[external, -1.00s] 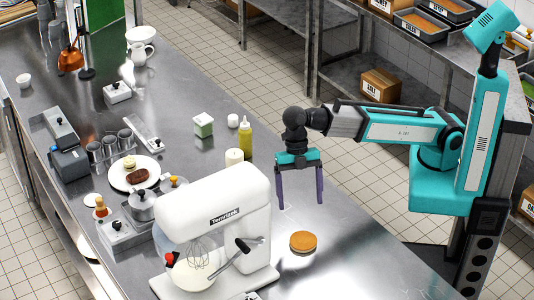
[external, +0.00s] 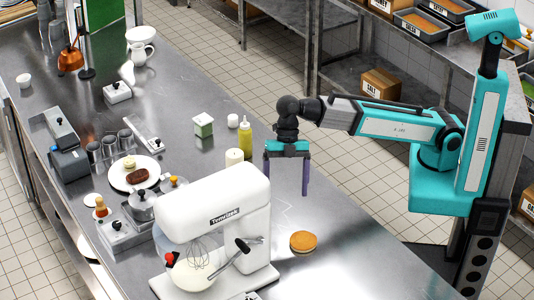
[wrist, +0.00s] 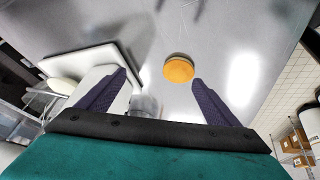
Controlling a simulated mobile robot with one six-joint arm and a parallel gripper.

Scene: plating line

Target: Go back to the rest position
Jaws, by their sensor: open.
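My gripper (external: 287,192) is open and empty. It hangs above the steel counter, just behind and right of the white stand mixer, with its fingers pointing down. In the wrist view its two dark fingers (wrist: 152,95) are spread wide with nothing between them. A round orange-brown bun-like disc (external: 303,241) lies on the counter, in front of and below my gripper and apart from it. It also shows in the wrist view (wrist: 178,69), beyond the fingertips.
The white mixer (external: 222,215) stands close to the left of my gripper. A yellow bottle (external: 245,138) and a white cylinder (external: 234,157) stand behind it. A plate (external: 120,175) with food is further left. The counter's right part (external: 350,255) is clear.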

